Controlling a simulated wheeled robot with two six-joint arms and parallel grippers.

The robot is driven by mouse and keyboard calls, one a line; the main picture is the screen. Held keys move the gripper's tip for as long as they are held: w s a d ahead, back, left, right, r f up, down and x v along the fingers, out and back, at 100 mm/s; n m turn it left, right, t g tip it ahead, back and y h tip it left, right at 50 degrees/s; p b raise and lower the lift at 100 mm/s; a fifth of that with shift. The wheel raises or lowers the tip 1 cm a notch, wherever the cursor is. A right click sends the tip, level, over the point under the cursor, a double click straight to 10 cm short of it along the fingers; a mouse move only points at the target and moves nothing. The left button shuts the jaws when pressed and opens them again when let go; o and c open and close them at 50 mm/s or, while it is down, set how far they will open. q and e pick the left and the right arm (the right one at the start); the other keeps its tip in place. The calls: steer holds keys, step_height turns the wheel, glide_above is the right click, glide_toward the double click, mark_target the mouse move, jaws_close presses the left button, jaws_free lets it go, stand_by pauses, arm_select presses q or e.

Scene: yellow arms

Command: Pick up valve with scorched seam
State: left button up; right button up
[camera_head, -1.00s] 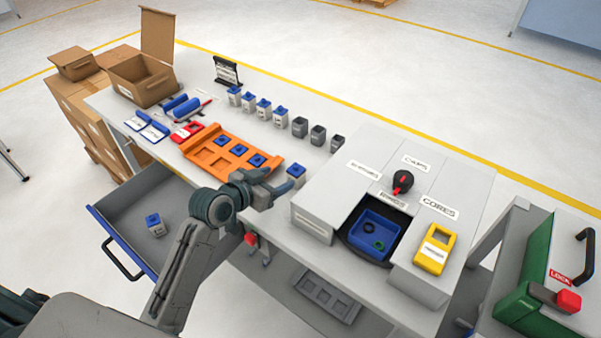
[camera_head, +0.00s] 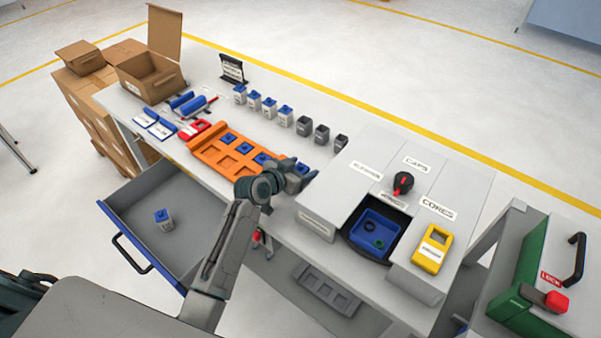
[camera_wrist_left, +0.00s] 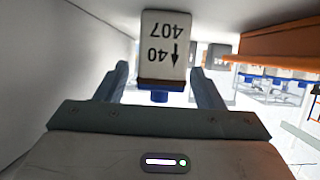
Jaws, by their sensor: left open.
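A white valve (camera_wrist_left: 163,58) with a blue cap shows upside down in the left wrist view, labelled 40 and 407. It stands between the two fingers of my left gripper (camera_wrist_left: 160,72), which is open, with a gap visible on each side. In the head view my left gripper (camera_head: 302,180) is at the right end of the orange tray, and that valve is mostly hidden behind it. Another blue-capped valve (camera_head: 164,219) lies in the open drawer. Several blue-capped valves (camera_head: 254,101) stand in a row at the back. I cannot make out a scorched seam on any. My right gripper is not in view.
The orange tray (camera_head: 212,157) holds blue-topped parts. Grey bins with a blue tray (camera_head: 362,217) and a yellow frame (camera_head: 432,250) stand to the right. The open drawer (camera_head: 190,215) juts out at the front left. A cardboard box (camera_head: 145,80) stands at the back left.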

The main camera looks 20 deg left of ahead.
arm_select(q)
steer(key=shift+s, duration=0.1)
steer(key=c, duration=1.1)
